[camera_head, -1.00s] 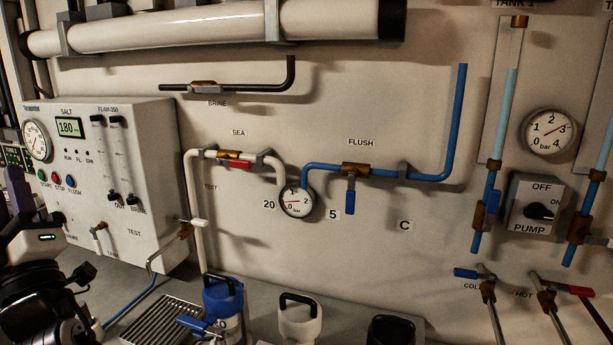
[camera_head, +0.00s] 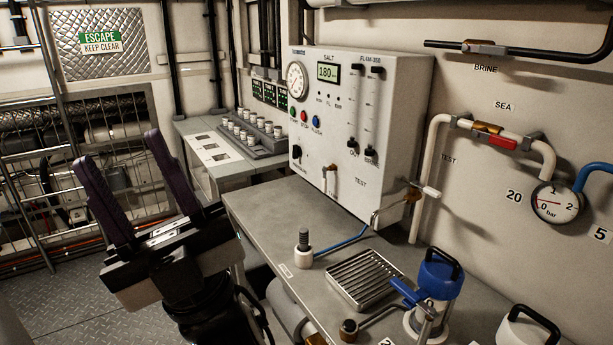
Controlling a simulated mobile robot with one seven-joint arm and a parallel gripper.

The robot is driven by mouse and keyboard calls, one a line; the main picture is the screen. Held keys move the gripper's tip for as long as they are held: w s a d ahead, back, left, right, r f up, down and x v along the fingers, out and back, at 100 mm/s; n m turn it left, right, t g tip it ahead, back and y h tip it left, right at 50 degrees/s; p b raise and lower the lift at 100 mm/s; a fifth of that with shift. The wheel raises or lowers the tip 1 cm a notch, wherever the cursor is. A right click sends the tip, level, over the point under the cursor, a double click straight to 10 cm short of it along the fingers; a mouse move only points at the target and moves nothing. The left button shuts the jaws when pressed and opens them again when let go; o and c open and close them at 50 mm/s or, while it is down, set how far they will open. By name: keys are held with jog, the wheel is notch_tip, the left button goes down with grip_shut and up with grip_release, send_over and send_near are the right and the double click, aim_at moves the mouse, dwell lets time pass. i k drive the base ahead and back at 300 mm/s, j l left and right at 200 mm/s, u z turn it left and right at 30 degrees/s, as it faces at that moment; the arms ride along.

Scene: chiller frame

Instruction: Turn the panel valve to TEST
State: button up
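The panel valve (camera_head: 331,179) is a small valve low on the front of the white salt panel (camera_head: 405,110). Its short lever appears to hang down, but it is too small to be sure.
A grey bench (camera_head: 290,215) runs below the panel, with a metal drain grate (camera_head: 368,279), a blue-topped canister (camera_head: 438,280) and a black-topped white fitting (camera_head: 303,250). A white-handled valve (camera_head: 413,195) juts from the panel's right side. Floor (camera_head: 75,300) shows at left.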

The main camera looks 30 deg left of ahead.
aim_at(324, 170)
jog(key=i+j+u, duration=0.15)
jog(key=j+u, duration=0.2)
jog(key=i+j+u, duration=0.2)
jog(key=u, duration=0.15)
jog(key=j, duration=0.1)
